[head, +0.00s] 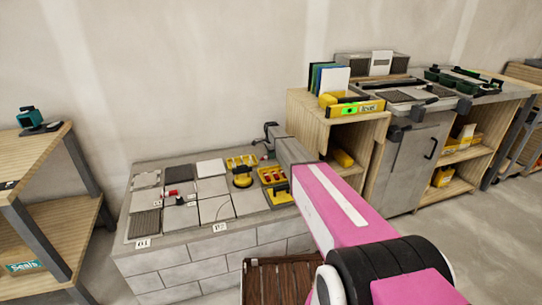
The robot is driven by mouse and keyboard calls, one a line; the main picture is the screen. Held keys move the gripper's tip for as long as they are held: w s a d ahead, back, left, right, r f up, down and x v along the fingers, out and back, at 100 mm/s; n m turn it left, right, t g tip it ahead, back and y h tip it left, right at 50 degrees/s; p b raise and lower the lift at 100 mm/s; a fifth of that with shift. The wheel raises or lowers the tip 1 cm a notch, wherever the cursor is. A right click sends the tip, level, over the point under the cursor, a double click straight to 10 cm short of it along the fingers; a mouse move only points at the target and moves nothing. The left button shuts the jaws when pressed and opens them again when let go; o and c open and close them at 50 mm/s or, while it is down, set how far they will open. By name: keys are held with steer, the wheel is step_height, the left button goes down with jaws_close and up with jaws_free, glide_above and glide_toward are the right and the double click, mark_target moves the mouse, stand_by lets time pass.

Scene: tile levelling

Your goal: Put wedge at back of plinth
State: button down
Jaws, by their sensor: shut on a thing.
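The plinth (190,268) is a low grey block-built bench with square tiles on top, in the left middle of the head view. A small red wedge-like piece (173,192) lies on the tiles at the left, beside a small dark piece. My gripper (262,142) is at the far right end of the plinth, near the back wall, at the end of my pink and grey arm. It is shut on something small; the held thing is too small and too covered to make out. My arm hides the plinth's right end.
Yellow trays (272,175) and a yellow suction lifter (242,177) stand on the plinth's right half. A wooden shelf (312,108) with a yellow level (357,107) stands to the right. A brown slatted crate (283,283) is in front. A wooden rack (38,160) is at the left.

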steer(key=c, duration=1)
jaws_free()
step_height(320, 180, up, 12)
steer(key=s+d+n, duration=0.3)
steer(key=s+n, duration=0.2)
steer(key=s, duration=1.2)
steer(key=s+d+f+n, duration=0.1)
steer(key=s+n, duration=0.4)
steer(key=s, duration=1.3)
steer(key=s+d+f+n, duration=0.1)
steer(key=s+d+n, duration=0.3)
steer(key=s, duration=1.3)
steer(key=shift+s+d+f+n, duration=0.2)
steer(key=shift+s+d+n, duration=0.15)
steer(key=shift+n, duration=0.35)
